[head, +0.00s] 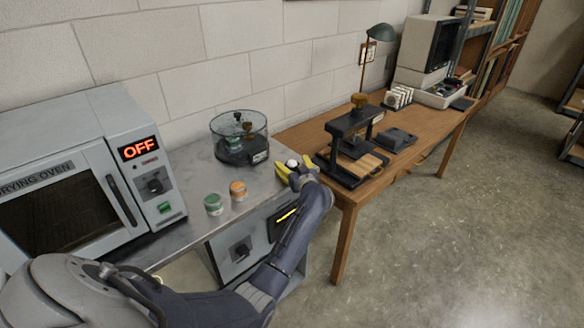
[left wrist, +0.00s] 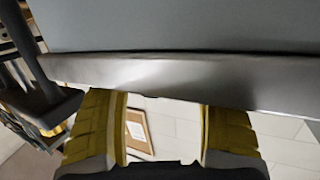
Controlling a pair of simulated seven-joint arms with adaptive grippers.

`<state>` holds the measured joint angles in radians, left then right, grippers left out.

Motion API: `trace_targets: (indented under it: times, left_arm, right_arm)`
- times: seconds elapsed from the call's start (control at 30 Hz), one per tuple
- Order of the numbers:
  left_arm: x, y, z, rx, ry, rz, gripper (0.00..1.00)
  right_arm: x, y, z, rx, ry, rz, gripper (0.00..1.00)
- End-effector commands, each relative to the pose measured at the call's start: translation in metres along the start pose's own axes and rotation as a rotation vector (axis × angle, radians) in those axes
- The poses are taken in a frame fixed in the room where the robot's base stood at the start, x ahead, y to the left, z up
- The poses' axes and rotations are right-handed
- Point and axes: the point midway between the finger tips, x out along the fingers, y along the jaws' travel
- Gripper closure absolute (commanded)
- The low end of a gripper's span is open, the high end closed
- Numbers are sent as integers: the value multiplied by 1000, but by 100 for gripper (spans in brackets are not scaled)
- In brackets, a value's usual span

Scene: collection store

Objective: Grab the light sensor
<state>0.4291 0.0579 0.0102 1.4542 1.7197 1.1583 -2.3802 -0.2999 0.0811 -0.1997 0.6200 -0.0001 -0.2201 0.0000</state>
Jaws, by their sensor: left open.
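My left gripper (head: 293,172) has yellow fingers and is at the right end of the grey metal bench (head: 190,180), by its front edge. Its fingers are spread open. A small whitish round thing (head: 292,163) shows between or just behind the fingers in the head view; it may be the light sensor, but I cannot tell for sure. In the left wrist view the open fingers (left wrist: 162,135) have nothing held between them, and the bench edge (left wrist: 165,75) crosses close in front of them. My right gripper is not in view.
A glass-walled round vessel (head: 240,137), a green-labelled jar (head: 213,204) and an orange jar (head: 238,190) stand on the bench. The drying oven (head: 90,185) fills the left. A black press stand (head: 350,150) is on the wooden table (head: 300,130) at right.

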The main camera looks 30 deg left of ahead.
Motion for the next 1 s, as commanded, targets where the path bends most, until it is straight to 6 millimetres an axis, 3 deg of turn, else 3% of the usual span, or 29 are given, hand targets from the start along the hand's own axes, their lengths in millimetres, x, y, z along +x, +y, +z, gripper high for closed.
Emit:
trace_targets:
  times: [0.2,0.7,1.0]
  left_arm:
    - [0,0,0,0,0,0,29]
    - [0,0,0,0,1,0,85]
    - [-1,0,-2,-1,1,0,85]
  right_arm:
    - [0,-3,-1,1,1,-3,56]
    - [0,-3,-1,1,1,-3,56]
    - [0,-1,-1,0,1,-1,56]
